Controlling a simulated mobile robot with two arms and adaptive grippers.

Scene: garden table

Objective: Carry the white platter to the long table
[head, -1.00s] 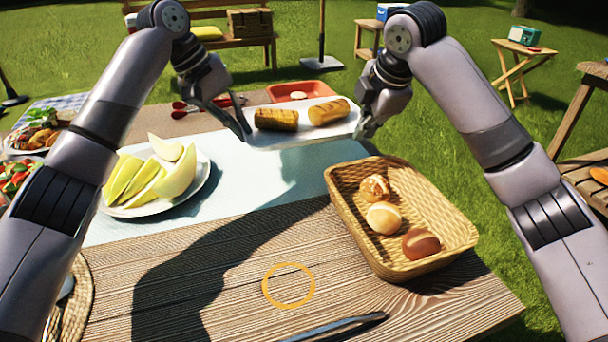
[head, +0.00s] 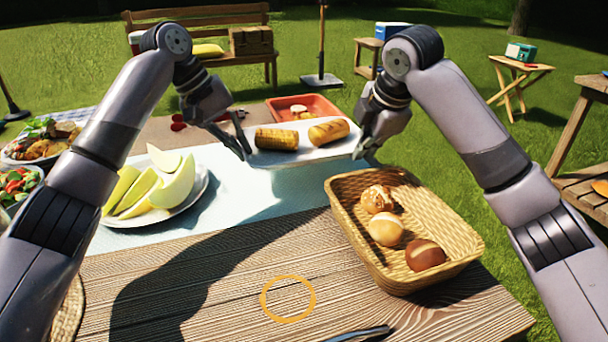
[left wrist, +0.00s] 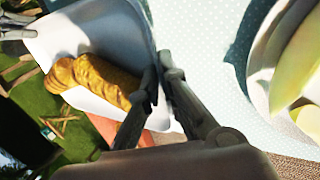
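The white platter (head: 302,157) is a long tray with two browned, corn-like pieces (head: 276,138) on it. It is held level between my two grippers, over the far part of the wooden table; the gap beneath is hard to judge. My left gripper (head: 243,143) is shut on its left end; the left wrist view (left wrist: 160,84) shows the fingers pinching the rim. My right gripper (head: 362,146) is at the right end and seems to grip it, its fingertips partly hidden. Which table is the long one, I cannot tell for sure; the wooden table (head: 220,270) lies in front of me.
A bread basket (head: 350,222) stands at the table's right edge, a plate of melon (head: 190,200) at left, a red tray (head: 325,101) behind the platter. A salad bowl (head: 18,188) is far left. The table's front middle is bare, with an orange ring (head: 288,299) on it.

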